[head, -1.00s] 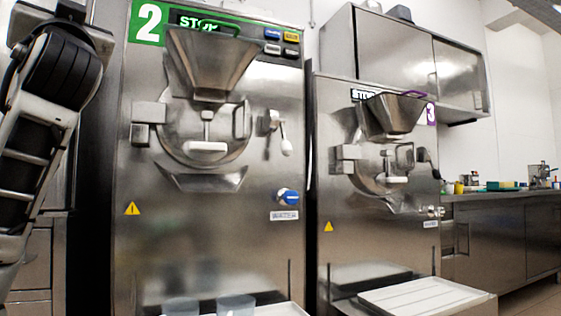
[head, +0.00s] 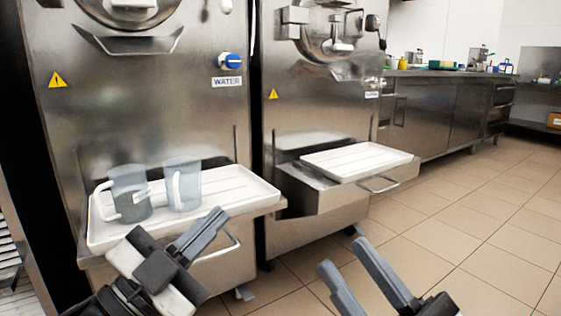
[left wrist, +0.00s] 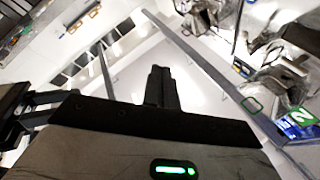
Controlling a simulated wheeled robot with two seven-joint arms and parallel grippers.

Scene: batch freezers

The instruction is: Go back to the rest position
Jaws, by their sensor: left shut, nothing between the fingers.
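My left gripper (head: 210,229) is low in the head view, in front of the left machine's tray. Its fingers are together and empty. They also show closed in the left wrist view (left wrist: 161,80), against a bright background. My right gripper (head: 345,256) is at the bottom of the head view, over the floor, with its two fingers apart and nothing visible between them.
The left machine (head: 150,95) has a white tray (head: 240,188) holding two clear jugs, one grey-tinted (head: 128,190) and one paler (head: 183,183). The right machine (head: 310,100) has an empty white tray (head: 357,160). Tiled floor (head: 450,220) lies open to the right.

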